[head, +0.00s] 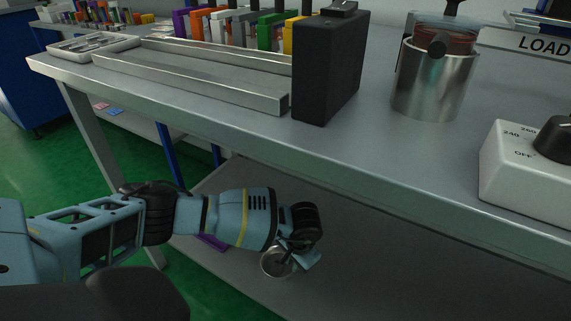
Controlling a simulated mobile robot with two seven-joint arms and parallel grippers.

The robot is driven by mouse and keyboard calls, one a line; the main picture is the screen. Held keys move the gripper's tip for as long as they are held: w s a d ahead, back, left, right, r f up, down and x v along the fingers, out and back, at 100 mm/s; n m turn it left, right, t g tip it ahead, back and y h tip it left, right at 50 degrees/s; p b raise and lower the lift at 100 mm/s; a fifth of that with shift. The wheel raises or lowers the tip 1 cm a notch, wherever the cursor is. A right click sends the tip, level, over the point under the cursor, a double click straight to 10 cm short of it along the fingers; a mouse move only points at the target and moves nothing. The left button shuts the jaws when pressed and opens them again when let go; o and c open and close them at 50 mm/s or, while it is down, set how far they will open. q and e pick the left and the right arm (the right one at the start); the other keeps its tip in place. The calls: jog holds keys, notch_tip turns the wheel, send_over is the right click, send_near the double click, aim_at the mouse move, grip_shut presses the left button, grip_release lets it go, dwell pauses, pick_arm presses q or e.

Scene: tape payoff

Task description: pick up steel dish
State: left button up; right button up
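The steel dish (272,267) is a small round metal piece, seen low in the middle of the head view, at the lower shelf under the bench. My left gripper (299,259) reaches in from the left beneath the bench edge, and its fingers are right at the dish, overlapping its right side. The wrist and fingers hide part of the dish. I cannot tell whether the fingers are closed on it, or whether the dish rests on the shelf. My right gripper is not in view.
The grey lower shelf (400,270) is clear to the right. A purple item (212,243) lies behind my forearm. On the bench stand a black block (328,70), a steel pot (434,85) and a white dial box (525,170).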

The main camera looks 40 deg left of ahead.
aim_at(290, 274)
pick_arm(q)
jog(key=shift+w+a+f, duration=0.2)
jog(key=shift+a+f, duration=0.05)
jog(key=shift+f, duration=0.3)
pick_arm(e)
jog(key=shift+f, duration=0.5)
pick_arm(q)
jog(key=shift+b, duration=0.3)
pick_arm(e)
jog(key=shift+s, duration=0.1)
pick_arm(q)
jog(key=shift+a+f+b, duration=0.2)
jog(key=shift+f+b, duration=0.3)
jog(key=shift+f, duration=0.85)
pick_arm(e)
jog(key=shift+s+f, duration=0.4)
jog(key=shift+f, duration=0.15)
